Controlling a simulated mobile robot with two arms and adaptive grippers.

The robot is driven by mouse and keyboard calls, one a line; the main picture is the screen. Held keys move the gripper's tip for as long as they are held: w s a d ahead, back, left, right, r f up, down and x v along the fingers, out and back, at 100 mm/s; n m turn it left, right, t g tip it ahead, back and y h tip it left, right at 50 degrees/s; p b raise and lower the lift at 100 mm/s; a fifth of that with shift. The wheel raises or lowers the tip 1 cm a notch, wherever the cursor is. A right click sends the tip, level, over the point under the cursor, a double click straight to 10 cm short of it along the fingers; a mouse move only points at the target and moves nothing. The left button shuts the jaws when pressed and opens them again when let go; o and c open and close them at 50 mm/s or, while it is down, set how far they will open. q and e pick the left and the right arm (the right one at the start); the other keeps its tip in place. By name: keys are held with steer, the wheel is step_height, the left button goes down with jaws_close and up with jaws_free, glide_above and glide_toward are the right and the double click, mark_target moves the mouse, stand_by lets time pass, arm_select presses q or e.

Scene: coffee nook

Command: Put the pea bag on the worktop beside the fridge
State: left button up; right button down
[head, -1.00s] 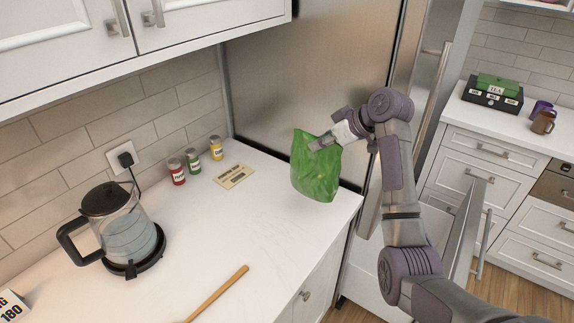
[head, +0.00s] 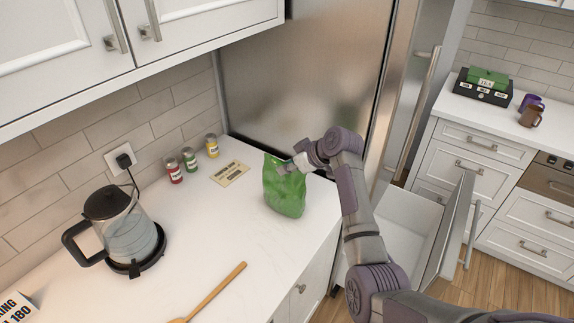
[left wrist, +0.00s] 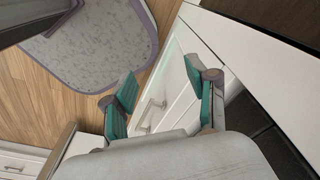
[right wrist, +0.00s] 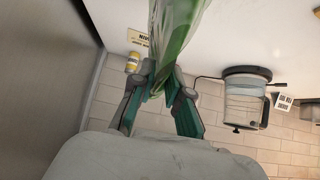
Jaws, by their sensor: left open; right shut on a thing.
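The green pea bag (head: 284,193) is upright at the right part of the white worktop (head: 225,225), close to the fridge (head: 300,85). Whether its bottom touches the worktop or hangs just above it I cannot tell. My right gripper (head: 285,168) is shut on the bag's upper part. In the right wrist view the bag (right wrist: 176,35) is pinched between the fingertips (right wrist: 158,90). My left gripper (left wrist: 162,90) is open and empty in the left wrist view, in front of white cabinet fronts; it is not in the head view.
A glass kettle (head: 125,235) and a wooden stick (head: 215,290) are further left and in front. A drawer (head: 400,225) below the fridge stands open.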

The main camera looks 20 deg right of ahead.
steer(key=c, duration=1.5)
jaws_free()
steer(key=shift+f, duration=0.1)
steer(key=shift+c, duration=0.2)
steer(key=o, duration=0.4)
steer(key=b+v, duration=0.3)
steer(key=v, duration=0.9)
